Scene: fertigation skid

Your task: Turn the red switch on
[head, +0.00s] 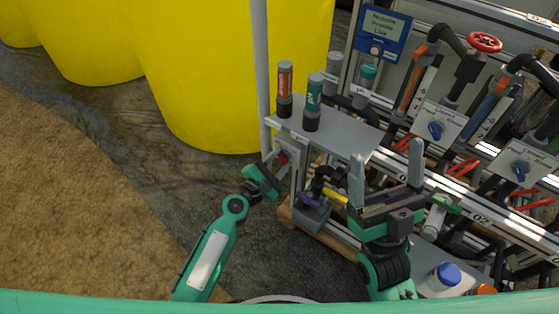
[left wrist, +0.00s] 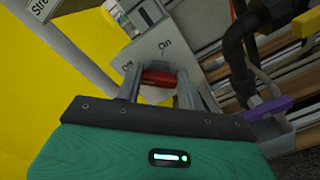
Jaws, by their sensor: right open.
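The red switch (head: 283,158) is on a grey plate at the left end of the skid. In the left wrist view the red switch (left wrist: 158,78) lies between the fingertips of my left gripper (left wrist: 158,84), one finger at each end of its handle. The plate (left wrist: 150,50) reads "On" above the handle and, partly cut off, "Off" to its left. Which mark the handle points at is hard to tell. In the head view my left gripper (head: 272,168) covers part of the switch. My right gripper (head: 386,168) is open and empty in front of the skid.
A grey shelf (head: 335,132) above the switch carries an orange-labelled bottle (head: 285,85) and a green-labelled bottle (head: 313,100). A purple-handled valve (head: 309,200) sits right of my left gripper. Large yellow tanks (head: 205,70) stand behind. Floor at left is clear.

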